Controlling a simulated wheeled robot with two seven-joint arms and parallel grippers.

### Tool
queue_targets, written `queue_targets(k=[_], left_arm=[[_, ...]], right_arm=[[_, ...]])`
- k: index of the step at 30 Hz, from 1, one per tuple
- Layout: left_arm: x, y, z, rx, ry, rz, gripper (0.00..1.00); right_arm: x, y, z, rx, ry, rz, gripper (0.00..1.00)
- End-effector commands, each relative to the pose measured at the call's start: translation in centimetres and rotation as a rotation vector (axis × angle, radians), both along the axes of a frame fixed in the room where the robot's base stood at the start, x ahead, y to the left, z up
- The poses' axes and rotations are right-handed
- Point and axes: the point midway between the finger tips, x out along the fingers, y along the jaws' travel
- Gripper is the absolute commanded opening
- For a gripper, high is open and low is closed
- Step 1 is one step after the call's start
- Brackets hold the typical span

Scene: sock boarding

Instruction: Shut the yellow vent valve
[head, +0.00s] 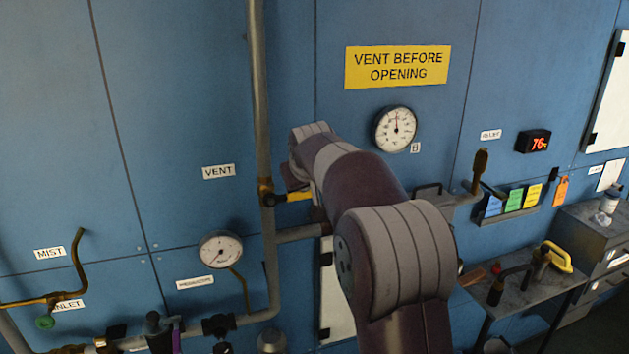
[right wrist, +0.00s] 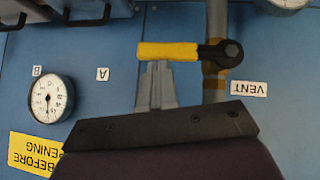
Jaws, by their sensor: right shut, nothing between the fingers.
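The yellow vent valve handle (head: 298,196) sticks out to the right from its valve body on the vertical grey pipe (head: 258,100), beside the VENT label (head: 218,172). The lever lies crosswise to the pipe. In the right wrist view, which is upside down, the yellow grip (right wrist: 167,51) and its dark lever end show clearly. My right gripper (right wrist: 158,66) is shut and empty, its fingertips right at the grip's edge; I cannot tell whether they touch. In the head view my right arm hides part of the gripper. My left gripper is in neither view.
A pressure gauge (head: 395,129) hangs under the VENT BEFORE OPENING sign (head: 397,67). A second gauge (head: 220,249) sits low, left of the pipe. A bench (head: 515,285) with tools is at the lower right.

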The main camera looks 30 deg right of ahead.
Motion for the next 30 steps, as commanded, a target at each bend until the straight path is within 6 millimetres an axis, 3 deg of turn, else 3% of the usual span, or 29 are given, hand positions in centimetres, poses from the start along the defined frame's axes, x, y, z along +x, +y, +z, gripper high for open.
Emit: queue_targets(k=[23,26,30], left_arm=[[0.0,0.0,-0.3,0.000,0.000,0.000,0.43],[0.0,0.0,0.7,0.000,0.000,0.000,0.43],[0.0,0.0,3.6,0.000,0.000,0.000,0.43]], right_arm=[[-0.1,0.1,-0.5,0.000,0.007,-0.001,0.00],[0.0,0.2,0.6,-0.001,0.005,0.000,0.00],[0.1,0.3,4.1,-0.003,0.001,0.001,0.00]])
